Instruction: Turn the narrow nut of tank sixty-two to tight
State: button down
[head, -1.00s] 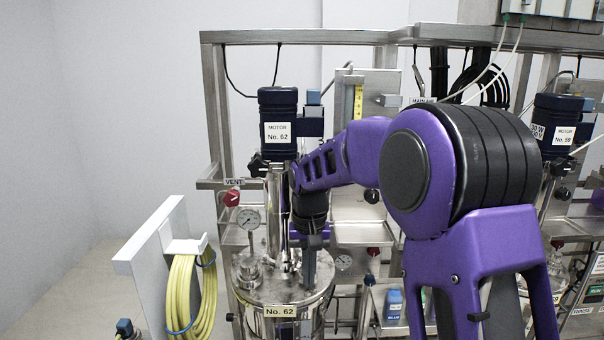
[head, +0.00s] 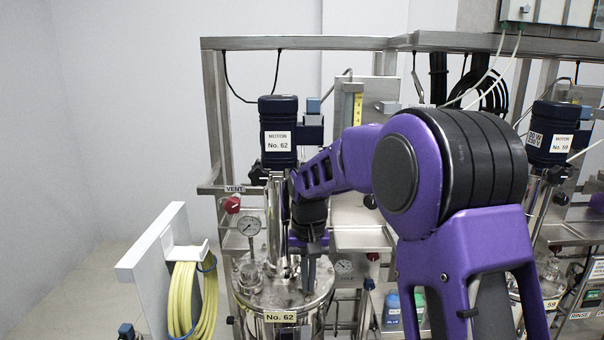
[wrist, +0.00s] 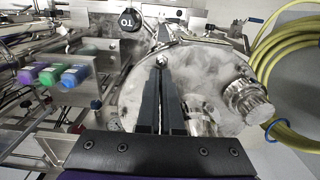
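Tank sixty-two has a round steel lid (head: 255,298) with a "No. 62" label (head: 280,316) on its front. My gripper (head: 308,285) points down at the right part of this lid. In the wrist view my gripper (wrist: 160,66) has its two dark fingers close together with a thin gap between them. A small bright nut (wrist: 161,61) shows at the fingertips, near the lid's edge. I cannot tell whether the fingers press on it. A wider knurled metal fitting (wrist: 248,101) stands on the lid to the right, apart from the fingers.
The motor (head: 278,135) labelled No. 62 stands above the lid. A pressure gauge (head: 249,226) and a red vent knob (head: 232,204) are at the left. A yellow hose (head: 186,300) hangs on a white bracket. Colored bottles (head: 392,307) stand at the right.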

jog(key=shift+w+r+p, duration=0.2)
jog(key=shift+w+p, duration=0.1)
jog(key=shift+s, duration=0.15)
dwell(0.5)
jog(key=shift+s, duration=0.15)
notch_tip(320, 180, up, 2)
jog(key=shift+s+a+r+p, duration=0.1)
jog(key=shift+r+p, duration=0.1)
jog(key=shift+p, duration=0.85)
notch_tip(320, 180, up, 3)
jog(key=shift+s+r+b, duration=0.1)
jog(key=shift+r+b, duration=0.05)
jog(key=shift+b, duration=0.15)
jog(key=shift+s+r, duration=0.1)
jog(key=shift+r, duration=0.1)
